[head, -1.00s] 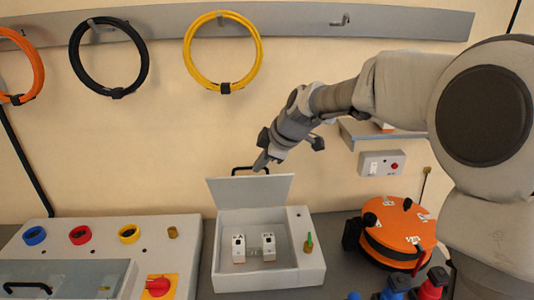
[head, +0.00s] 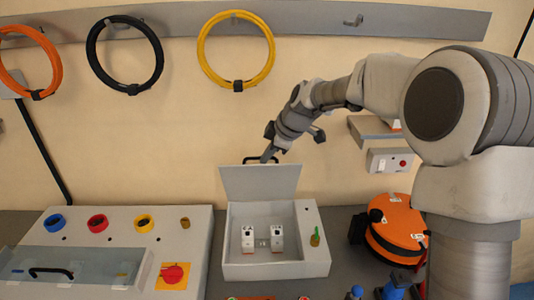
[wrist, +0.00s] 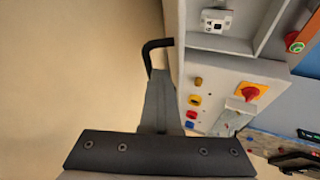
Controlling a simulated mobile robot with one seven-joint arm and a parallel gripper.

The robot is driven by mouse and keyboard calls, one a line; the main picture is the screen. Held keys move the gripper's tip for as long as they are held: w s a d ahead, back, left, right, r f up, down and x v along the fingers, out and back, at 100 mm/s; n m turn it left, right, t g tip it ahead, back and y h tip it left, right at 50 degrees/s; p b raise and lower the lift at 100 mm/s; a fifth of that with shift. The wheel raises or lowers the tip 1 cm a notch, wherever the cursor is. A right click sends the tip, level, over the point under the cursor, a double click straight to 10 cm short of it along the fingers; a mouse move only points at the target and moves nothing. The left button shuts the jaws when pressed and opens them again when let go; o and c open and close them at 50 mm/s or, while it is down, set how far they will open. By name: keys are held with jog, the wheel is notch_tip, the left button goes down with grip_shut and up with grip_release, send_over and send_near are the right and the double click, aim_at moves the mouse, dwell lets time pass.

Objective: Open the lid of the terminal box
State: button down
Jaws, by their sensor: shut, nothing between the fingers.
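The terminal box (head: 312,246) is a light grey open box on the bench with two white blocks (head: 262,239) inside. Its lid (head: 259,183) stands raised at the back, its inner face toward the head camera. A black bar handle (head: 247,161) shows just above the lid's top edge. My gripper (head: 267,156) is shut and empty, its tip at the handle beside the lid's top edge. In the wrist view the narrow closed fingers (wrist: 160,95) lie by the bent black handle (wrist: 154,45); I cannot tell whether they touch.
A sloped control panel (head: 105,218) with coloured rings, a red knob (head: 173,273) and a clear cover stands left of the box. An orange reel (head: 398,228) stands at its right. Cable coils (head: 236,52) hang on the wall behind. A shelf (head: 382,133) is near my arm.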

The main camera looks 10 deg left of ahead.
jog(key=w+a+r+p, duration=0.1)
jog(key=w+p, duration=0.2)
jog(key=w, duration=0.5)
jog(key=shift+w+a+r, duration=0.3)
jog(key=shift+w+a, duration=0.05)
jog(key=b+v, duration=0.2)
jog(key=v, duration=1.4)
jog(key=s+d+r+m+h, duration=0.25)
jog(key=s+d+m, duration=0.2)
jog(key=s, duration=0.45)
jog(key=s+d+f+m+h, duration=0.1)
jog(key=s+d+f+m, duration=0.2)
jog(key=s, duration=0.6)
jog(key=s+d+f+m+t, duration=0.1)
jog(key=s+d+f+m, duration=0.2)
jog(key=s+d+m, duration=0.3)
jog(key=s+d+f+m+h, duration=0.1)
jog(key=s+d+f+m, duration=0.2)
jog(key=s, duration=1)
jog(key=d+m, duration=0.2)
jog(key=shift+d+t+h, duration=0.35)
jog(key=shift+t, duration=0.05)
